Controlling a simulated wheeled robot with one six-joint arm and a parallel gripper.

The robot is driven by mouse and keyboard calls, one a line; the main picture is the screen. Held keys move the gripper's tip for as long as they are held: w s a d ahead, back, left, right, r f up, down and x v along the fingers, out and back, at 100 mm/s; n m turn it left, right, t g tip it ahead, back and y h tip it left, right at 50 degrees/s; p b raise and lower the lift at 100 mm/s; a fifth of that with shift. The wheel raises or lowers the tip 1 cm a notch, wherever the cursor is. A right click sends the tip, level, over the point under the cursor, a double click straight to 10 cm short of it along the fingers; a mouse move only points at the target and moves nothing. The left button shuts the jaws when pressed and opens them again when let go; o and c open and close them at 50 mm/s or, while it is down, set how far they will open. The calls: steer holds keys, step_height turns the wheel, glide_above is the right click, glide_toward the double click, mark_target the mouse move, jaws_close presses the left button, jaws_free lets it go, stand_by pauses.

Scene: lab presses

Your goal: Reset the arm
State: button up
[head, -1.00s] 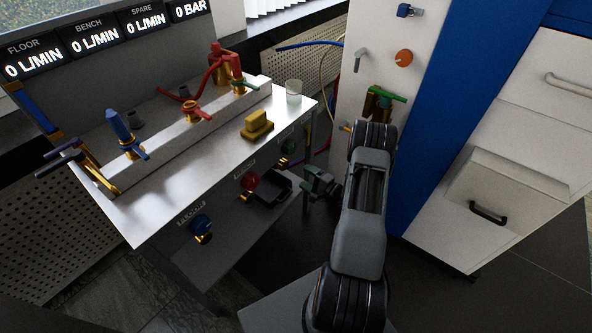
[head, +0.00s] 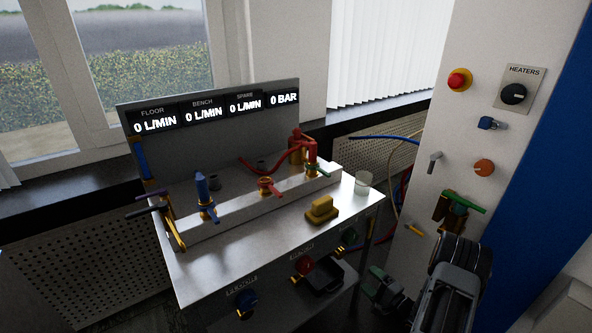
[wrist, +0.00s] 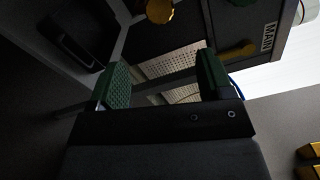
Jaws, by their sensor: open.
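My gripper (head: 378,286) is at the lower right in the head view, low beside the right end of the steel bench (head: 240,240). My dark arm partly blocks the view there. In the wrist view my gripper (wrist: 163,78) shows two green-padded fingers spread apart. Nothing is between them, and a perforated panel (wrist: 170,63) shows behind the gap.
The bench carries a valve manifold, a yellow block (head: 322,209) and a clear cup (head: 363,183). A black tray (head: 325,277) lies under its right side. A white cabinet with an emergency stop (head: 459,80) and green-handled valve (head: 463,202) stands to the right.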

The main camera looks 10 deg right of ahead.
steer(key=s+d+f+n+g+h, duration=0.3)
steer(key=d+f+n+g+h, duration=0.2)
steer(key=f+g+h, duration=0.25)
steer(key=s+r+n+g+h+p, duration=0.2)
steer(key=s+r+n+g+p, duration=0.3)
steer(key=r, duration=0.6)
steer(key=s+a+r+n+p, duration=0.2)
steer(key=a+r+p, duration=0.3)
steer(key=r, duration=1)
steer(key=s+a+r+n+y+p, duration=0.1)
steer(key=s+a+r+n+p, duration=0.1)
steer(key=a+r+p, duration=0.4)
steer(key=s+a+r+n+y+p, duration=0.1)
steer(key=s+a+r+p, duration=0.3)
steer(key=a+r, duration=0.9)
step_height(320, 180, up, 11)
steer(key=shift+a+f+n+p, duration=0.15)
steer(key=shift+n+p, duration=0.35)
steer(key=shift+p, duration=0.55)
steer(key=shift+a, duration=0.1)
steer(key=shift+c, duration=0.2)
